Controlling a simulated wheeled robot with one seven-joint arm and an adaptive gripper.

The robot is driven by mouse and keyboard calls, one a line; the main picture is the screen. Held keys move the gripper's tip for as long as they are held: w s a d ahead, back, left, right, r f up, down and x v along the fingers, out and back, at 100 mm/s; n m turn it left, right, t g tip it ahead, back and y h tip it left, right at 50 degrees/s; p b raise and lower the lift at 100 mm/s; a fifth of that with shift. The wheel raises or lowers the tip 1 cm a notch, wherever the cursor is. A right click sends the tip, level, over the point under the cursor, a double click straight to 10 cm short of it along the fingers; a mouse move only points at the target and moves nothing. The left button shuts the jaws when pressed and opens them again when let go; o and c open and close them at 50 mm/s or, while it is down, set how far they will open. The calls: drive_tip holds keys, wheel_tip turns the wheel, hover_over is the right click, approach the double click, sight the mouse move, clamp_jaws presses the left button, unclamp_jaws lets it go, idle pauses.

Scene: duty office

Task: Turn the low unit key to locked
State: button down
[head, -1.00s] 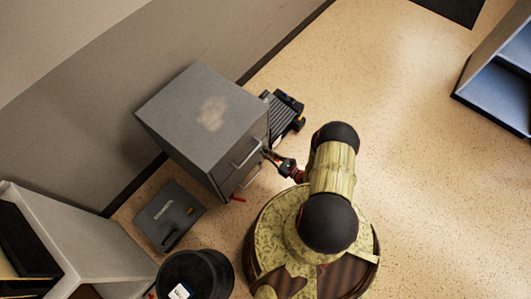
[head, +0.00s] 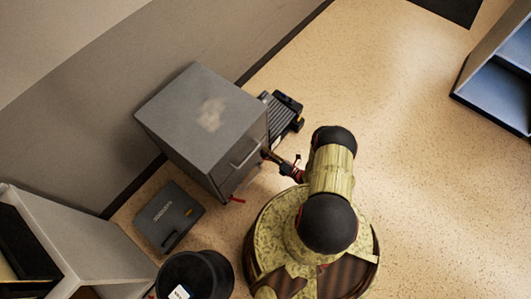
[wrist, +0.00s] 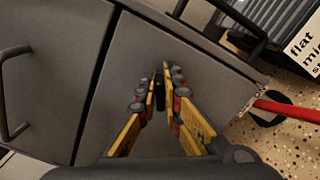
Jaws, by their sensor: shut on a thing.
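The low unit is a grey metal cabinet (head: 195,120) against the wall, with a handle on its front. Its front panels (wrist: 120,75) fill much of the wrist view. My gripper (head: 275,158) is at the front of the cabinet, low on its right side in the head view. In the wrist view, my gripper (wrist: 160,85) has its yellow fingers closed around a small dark piece (wrist: 160,96), which looks like the key. The fingertips hide most of it and the lock. I cannot read the key's angle.
A ribbed grey item (head: 283,113) stands beside the cabinet. A dark case (head: 168,215) lies on the floor to the left, near a black bin (head: 195,275). A red item (wrist: 288,108) is at the cabinet's lower edge. The floor to the right is clear.

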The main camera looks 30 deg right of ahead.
drive_tip(key=m, duration=0.5)
drive_tip(key=shift+d+f+m, duration=0.1)
drive_tip(key=shift+f+m, duration=0.2)
drive_tip(key=shift+m, duration=0.1)
idle(0.4)
drive_tip(key=c, duration=2)
unclamp_jaws()
drive_tip(key=shift+o, duration=0.4)
drive_tip(key=v, duration=1.2)
